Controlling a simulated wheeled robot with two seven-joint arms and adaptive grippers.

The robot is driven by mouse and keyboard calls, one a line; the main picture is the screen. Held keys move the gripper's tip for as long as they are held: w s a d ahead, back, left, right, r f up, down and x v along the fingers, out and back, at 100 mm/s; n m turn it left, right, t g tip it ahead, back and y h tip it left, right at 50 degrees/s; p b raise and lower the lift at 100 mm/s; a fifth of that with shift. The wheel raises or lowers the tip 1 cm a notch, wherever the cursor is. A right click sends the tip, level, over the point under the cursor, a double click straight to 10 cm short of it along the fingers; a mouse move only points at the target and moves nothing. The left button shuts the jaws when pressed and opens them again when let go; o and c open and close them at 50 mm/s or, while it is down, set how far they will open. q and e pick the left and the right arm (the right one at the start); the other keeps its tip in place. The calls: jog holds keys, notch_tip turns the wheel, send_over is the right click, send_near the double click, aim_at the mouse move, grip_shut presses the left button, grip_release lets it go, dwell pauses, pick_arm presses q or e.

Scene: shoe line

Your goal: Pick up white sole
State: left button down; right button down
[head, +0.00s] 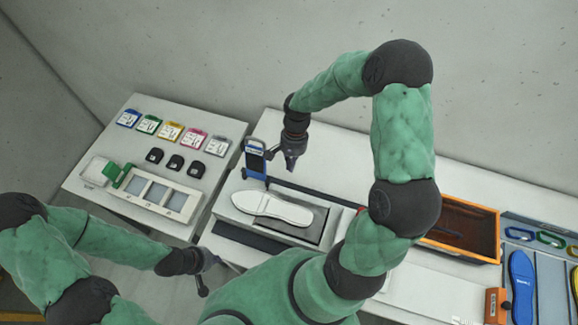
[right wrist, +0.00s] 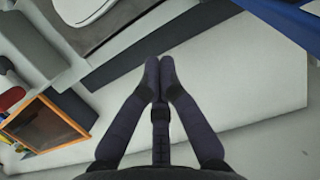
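The white sole (head: 272,208) lies flat on a grey block (head: 240,218) on the middle table. Part of the white sole also shows at the top left of the right wrist view (right wrist: 78,8). My right gripper (head: 291,165) hangs above the table, beyond the sole in the head view and apart from it. In the right wrist view its two fingertips (right wrist: 159,64) are together with nothing between them. My left gripper (head: 212,276) is low at the front left, clear of the sole, with its fingers spread and empty.
A blue device (head: 256,158) stands beside the sole's block. The left table holds several coloured tags (head: 172,132), black pieces and a white tray (head: 192,208).

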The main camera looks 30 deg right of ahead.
aim_at(278, 212)
jog(key=s+a+f, duration=0.1)
jog(key=f, duration=0.1)
jog(key=s+a+f, duration=0.1)
jog(key=f, duration=0.2)
jog(key=s+a+f+p, duration=0.1)
jog(key=a+f, duration=0.1)
jog(key=f, duration=0.1)
jog(key=shift+s+a+f, duration=0.1)
jog(key=shift+s+f, duration=0.05)
jog(key=shift+s, duration=0.1)
jog(key=shift+s+a, duration=0.2)
jog(key=shift+s+a+f, duration=0.1)
jog(key=shift+s+a, duration=0.1)
jog(key=shift+a, duration=0.05)
jog(key=s+a+b, duration=0.1)
jog(key=a, duration=0.1)
jog(key=s+a+b, duration=0.2)
jog(key=shift+s, duration=0.15)
jog(key=shift+s+a, duration=0.4)
